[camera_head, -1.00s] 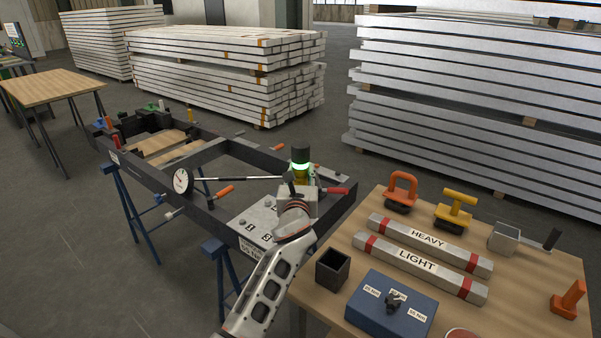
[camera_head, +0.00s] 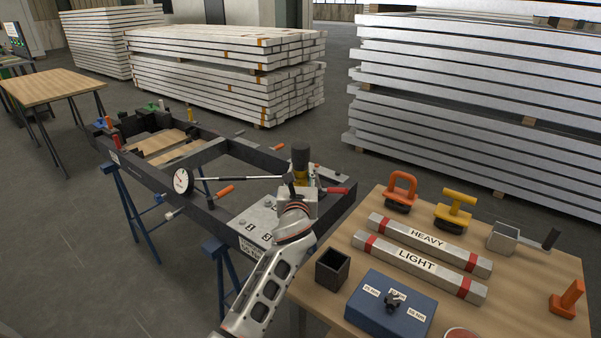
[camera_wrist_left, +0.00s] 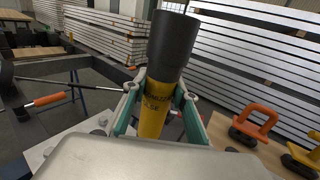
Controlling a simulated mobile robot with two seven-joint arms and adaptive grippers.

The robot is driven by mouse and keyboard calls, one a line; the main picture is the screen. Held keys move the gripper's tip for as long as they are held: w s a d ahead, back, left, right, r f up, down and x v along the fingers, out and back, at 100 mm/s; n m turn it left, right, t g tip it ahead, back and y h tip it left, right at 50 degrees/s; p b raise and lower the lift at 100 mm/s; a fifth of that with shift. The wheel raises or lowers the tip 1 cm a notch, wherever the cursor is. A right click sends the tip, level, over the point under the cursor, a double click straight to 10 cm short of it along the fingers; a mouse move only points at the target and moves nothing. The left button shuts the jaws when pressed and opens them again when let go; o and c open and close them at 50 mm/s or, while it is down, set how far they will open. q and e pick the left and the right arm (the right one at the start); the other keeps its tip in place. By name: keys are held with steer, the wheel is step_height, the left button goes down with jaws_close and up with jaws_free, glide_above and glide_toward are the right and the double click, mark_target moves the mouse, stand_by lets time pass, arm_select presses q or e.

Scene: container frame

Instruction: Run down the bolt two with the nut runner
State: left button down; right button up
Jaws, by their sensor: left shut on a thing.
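The nut runner (camera_head: 300,162) is a yellow tool with a black cylindrical top. It stands upright over the corner plate of the dark frame. My left gripper (camera_head: 297,189) is shut on it. In the left wrist view the nut runner (camera_wrist_left: 158,95) stands between the green-edged fingers (camera_wrist_left: 157,108). My right gripper is not in view.
A dial gauge (camera_head: 182,180) with a long rod stands on the frame (camera_head: 150,192). An orange-handled clamp (camera_head: 220,192) is close by. The wooden table (camera_head: 540,262) at right holds a blue box (camera_head: 388,307), a dark open box (camera_head: 332,268), and bars labelled HEAVY and LIGHT.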

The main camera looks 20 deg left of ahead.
arm_select(q)
steer(key=shift+f+p, duration=0.3)
stand_by(0.6)
